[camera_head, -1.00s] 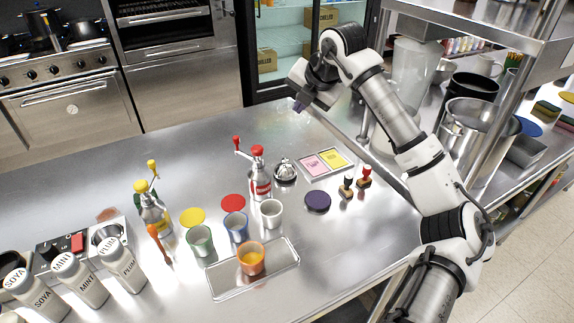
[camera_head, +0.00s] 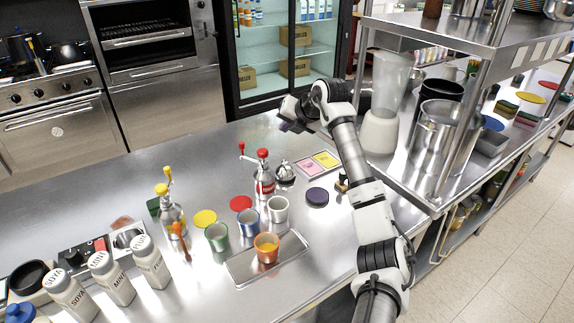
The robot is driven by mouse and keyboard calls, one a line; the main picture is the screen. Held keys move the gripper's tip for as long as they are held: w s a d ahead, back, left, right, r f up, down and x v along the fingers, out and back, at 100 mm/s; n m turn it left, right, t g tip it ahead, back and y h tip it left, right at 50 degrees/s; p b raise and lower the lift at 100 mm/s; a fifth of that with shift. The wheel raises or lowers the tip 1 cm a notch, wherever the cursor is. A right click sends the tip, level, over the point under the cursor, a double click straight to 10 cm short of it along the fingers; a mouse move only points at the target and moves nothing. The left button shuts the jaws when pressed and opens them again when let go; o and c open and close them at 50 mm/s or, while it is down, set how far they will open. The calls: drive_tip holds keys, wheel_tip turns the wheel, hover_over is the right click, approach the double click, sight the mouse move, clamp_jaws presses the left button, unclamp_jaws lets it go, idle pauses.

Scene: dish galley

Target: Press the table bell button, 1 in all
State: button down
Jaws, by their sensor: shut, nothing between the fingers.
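The table bell (camera_head: 285,173) is a small chrome dome on a dark base, standing on the steel counter. It is just right of a red-topped pump bottle (camera_head: 264,175) and left of a tray with pink and yellow cards (camera_head: 316,165). My gripper (camera_head: 289,126) is shut and empty. It appears above and behind the bell in the picture, clearly apart from it. My wrist partly hides the fingers.
A dark purple disc (camera_head: 317,197) lies right of the bell, with a stamp (camera_head: 341,183) partly behind my arm. Cups and a metal tray (camera_head: 240,272) stand nearer. A blender (camera_head: 382,115) stands at right. The counter left of my gripper is clear.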

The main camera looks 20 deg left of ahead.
drive_tip(key=shift+w+f, duration=0.1)
idle(0.3)
drive_tip(key=b, duration=0.5)
hover_over(285, 163)
drive_tip(key=f, duration=0.8)
drive_tip(key=shift+d, duration=0.35)
drive_tip(key=shift+f, duration=0.4)
idle(0.8)
drive_tip(key=shift+f+b, duration=0.35)
drive_tip(key=shift+f, duration=0.05)
drive_tip(key=shift+f, duration=0.55)
idle(0.6)
drive_tip(key=shift+r, duration=0.1)
drive_tip(key=shift+r+p, duration=0.5)
drive_tip(key=shift+r, duration=0.35)
